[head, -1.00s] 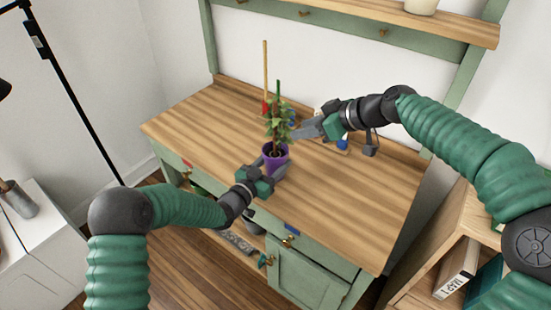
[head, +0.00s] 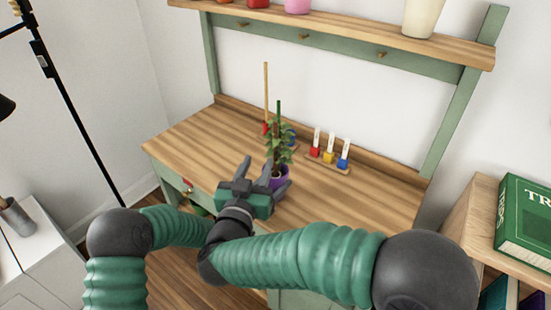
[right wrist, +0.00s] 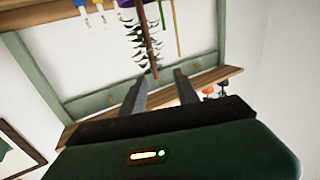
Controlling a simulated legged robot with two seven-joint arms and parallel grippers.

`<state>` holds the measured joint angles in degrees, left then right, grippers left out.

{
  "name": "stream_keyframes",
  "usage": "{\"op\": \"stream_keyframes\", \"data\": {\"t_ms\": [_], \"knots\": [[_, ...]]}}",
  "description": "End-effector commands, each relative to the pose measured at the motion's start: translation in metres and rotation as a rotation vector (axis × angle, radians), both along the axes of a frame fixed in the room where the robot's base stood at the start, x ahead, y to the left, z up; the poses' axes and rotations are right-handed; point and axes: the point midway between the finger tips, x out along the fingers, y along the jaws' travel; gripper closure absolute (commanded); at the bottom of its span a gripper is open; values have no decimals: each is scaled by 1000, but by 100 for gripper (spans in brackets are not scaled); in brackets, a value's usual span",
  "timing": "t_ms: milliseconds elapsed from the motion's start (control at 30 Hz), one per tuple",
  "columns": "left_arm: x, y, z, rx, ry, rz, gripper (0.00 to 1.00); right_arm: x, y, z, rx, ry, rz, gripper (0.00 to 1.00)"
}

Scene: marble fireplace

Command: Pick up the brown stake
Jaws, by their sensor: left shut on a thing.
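My left gripper is shut on the pot, mostly hidden behind my right arm.
A tan stake (head: 266,88) and a green stake (head: 279,108) stand behind the plant. A wooden rack (head: 330,162) with red, yellow and blue items lies to the right. The desk's right side is clear. A shelf (head: 330,22) runs above.

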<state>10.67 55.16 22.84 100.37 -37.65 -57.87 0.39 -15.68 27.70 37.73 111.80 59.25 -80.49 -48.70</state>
Motion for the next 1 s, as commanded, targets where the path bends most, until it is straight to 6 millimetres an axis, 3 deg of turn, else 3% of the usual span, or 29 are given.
{"op": "stream_keyframes", "data": {"t_ms": [100, 300, 700, 1000], "knots": [[0, -1, 0, -1, 0, -1, 100, 2, -7, -3, 26, -12, -29, 63], [0, 0, 1, -2, -1, -1, 100, 43, -18, -3, 28, -13, -30, 63], [0, 0, 1, -1, 0, -1, 100, 99, -38, 0, 27, -12, -27, 63], [0, 0, 1, -1, 0, -1, 100, 108, -39, 0, 24, -13, -25, 64]]}}
